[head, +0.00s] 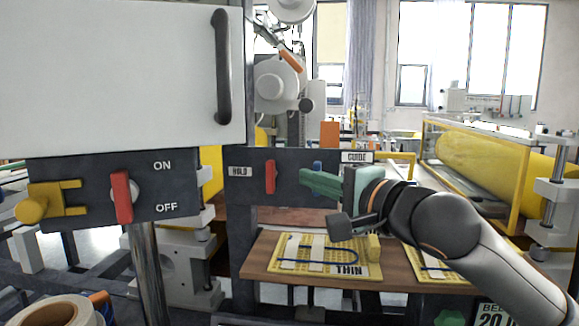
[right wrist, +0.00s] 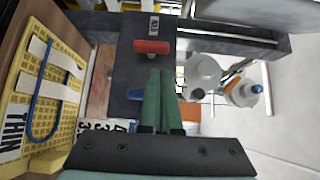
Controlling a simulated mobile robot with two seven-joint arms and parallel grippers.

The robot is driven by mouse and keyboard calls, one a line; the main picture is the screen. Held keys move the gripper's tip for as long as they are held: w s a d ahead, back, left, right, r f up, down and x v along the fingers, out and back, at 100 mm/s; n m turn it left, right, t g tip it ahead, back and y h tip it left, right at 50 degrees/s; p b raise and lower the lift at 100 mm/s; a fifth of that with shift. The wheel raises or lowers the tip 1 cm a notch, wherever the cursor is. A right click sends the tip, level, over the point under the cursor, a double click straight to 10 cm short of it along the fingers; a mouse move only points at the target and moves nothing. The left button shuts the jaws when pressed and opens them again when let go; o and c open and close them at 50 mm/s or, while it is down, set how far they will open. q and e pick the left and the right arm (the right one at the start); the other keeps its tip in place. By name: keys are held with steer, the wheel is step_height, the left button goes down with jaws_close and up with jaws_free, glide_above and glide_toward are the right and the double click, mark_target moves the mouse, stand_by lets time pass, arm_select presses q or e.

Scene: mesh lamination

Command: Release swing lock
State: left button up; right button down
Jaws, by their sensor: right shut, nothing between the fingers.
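In the head view, a dark panel carries a red lever (head: 270,177) beside the HOLD label and a blue lever (head: 317,166) near the GUIDE label. I cannot tell which part is the swing lock. My right gripper (head: 303,181) has green fingers, shut and empty. They point left towards the red lever with a gap between, and cover part of the blue lever. In the right wrist view, the shut fingertips (right wrist: 160,71) lie just below the red lever (right wrist: 151,47). My left gripper is not in view.
A white door with a dark handle (head: 222,68) hangs at upper left. Below it, an ON/OFF box has a red switch (head: 122,197) and a yellow latch (head: 48,203). Yellow mesh boards (head: 353,268) lie on a wooden shelf under my right arm. A tape roll (head: 55,312) is at lower left.

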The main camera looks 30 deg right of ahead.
mark_target(271, 177)
steer(key=w+p, duration=0.1)
steer(key=w, duration=0.5)
steer(key=shift+w+a, duration=0.15)
steer(key=shift+a, duration=0.3)
